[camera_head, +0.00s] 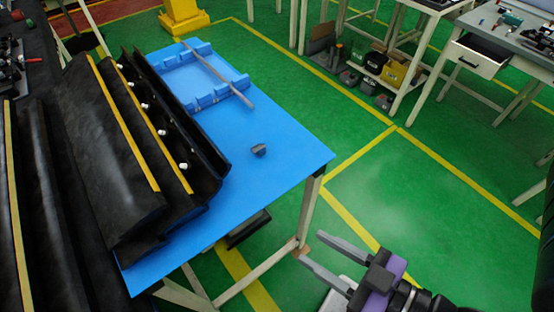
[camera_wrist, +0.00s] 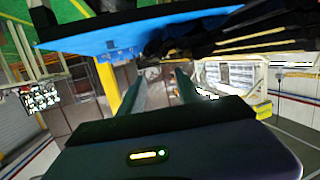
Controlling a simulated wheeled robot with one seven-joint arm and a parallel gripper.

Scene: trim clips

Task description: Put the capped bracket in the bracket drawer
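A small dark grey piece (camera_head: 259,150) lies alone on the blue table (camera_head: 285,160) near its right side; it may be the bracket, but I cannot make out a cap. A white-fronted drawer (camera_head: 476,60) stands pulled out from a grey workbench at the upper right. A dark drawer or box (camera_head: 248,229) hangs under the blue table's near side; I cannot tell which is the bracket drawer. My gripper (camera_head: 312,247) is open and empty, off the table's near right corner. Its parted fingers also show in the wrist view (camera_wrist: 160,88), with nothing between them.
Long black trim panels (camera_head: 120,150) with white clips fill the table's left part. A blue holder with a rod (camera_head: 215,72) across it stands behind. The table's right part is mostly bare. Green floor (camera_head: 410,200) lies open to the right.

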